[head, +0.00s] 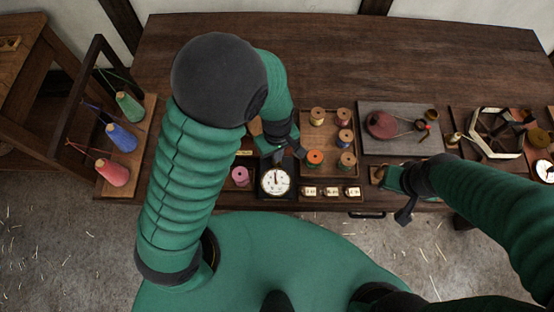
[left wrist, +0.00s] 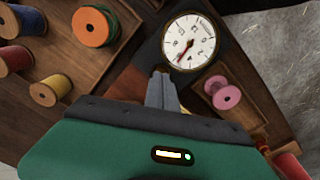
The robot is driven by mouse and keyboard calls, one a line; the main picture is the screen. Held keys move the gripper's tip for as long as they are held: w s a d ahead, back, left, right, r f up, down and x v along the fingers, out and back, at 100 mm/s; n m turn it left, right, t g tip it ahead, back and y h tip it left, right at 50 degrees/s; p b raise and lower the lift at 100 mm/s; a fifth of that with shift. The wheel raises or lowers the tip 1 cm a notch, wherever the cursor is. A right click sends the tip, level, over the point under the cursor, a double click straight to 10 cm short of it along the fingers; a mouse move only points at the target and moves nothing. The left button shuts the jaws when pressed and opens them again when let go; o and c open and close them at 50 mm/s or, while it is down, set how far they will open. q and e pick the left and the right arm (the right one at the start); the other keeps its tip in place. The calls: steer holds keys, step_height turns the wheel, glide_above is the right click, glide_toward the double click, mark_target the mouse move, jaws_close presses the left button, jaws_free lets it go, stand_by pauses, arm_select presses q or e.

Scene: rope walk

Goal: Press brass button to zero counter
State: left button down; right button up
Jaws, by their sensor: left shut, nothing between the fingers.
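The counter (head: 275,181) has a round white dial with a needle, set in a black housing at the table's front edge. Its dial also shows in the left wrist view (left wrist: 190,43). My left gripper (head: 295,151) is shut and empty, just behind the dial in the head view. In the left wrist view its fingertips (left wrist: 158,74) end close beside the dial's rim; I cannot tell whether they touch the housing. I cannot make out the brass button; the gripper may hide it. My right gripper (head: 404,208) hangs at the table's front edge, its jaws unclear.
A pink spool (head: 240,176) stands left of the dial. A wooden tray of spools (head: 328,118) and small number tags (head: 330,191) are to its right. A rack with colored cones (head: 118,140) stands at the left. The back of the table (head: 310,50) is clear.

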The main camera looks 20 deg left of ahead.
arm_select(q)
steer(key=shift+f+b, duration=0.4)
steer(key=shift+f, duration=0.3)
steer(key=shift+r, duration=0.1)
step_height(320, 180, up, 7)
steer(key=p, duration=0.7)
steer(key=shift+p, duration=0.35)
